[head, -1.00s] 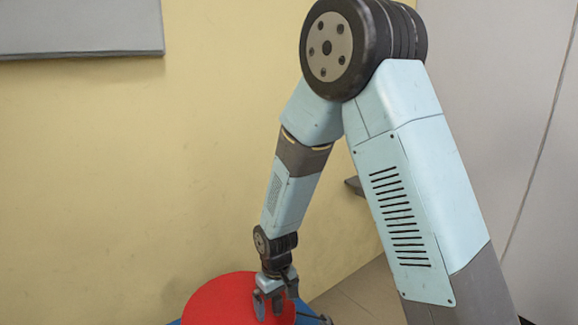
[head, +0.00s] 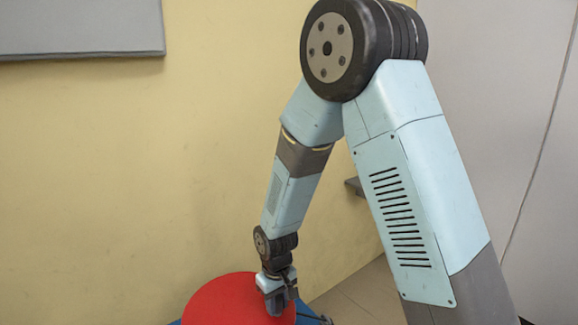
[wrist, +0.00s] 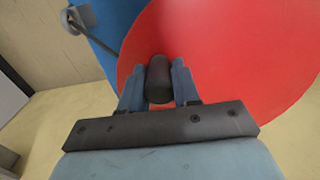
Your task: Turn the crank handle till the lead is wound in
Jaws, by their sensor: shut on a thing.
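The red disc (head: 226,301) of the reel lies at the bottom of the head view, and it fills much of the wrist view (wrist: 230,50). A dark cylindrical crank handle (wrist: 159,80) stands on the disc in the wrist view. My gripper (head: 276,301) is shut on the handle, with one blue finger on each side of it in the wrist view (wrist: 158,88). The handle is hidden by the fingers in the head view. A thin dark lead or rod (wrist: 95,37) runs beside the disc to a grey fitting (wrist: 76,18).
A blue base (wrist: 108,22) shows behind the disc. A yellow wall (head: 120,180) stands behind and to the left. A grey panel (head: 80,28) hangs at upper left. Tan floor (head: 362,296) shows to the right of the disc.

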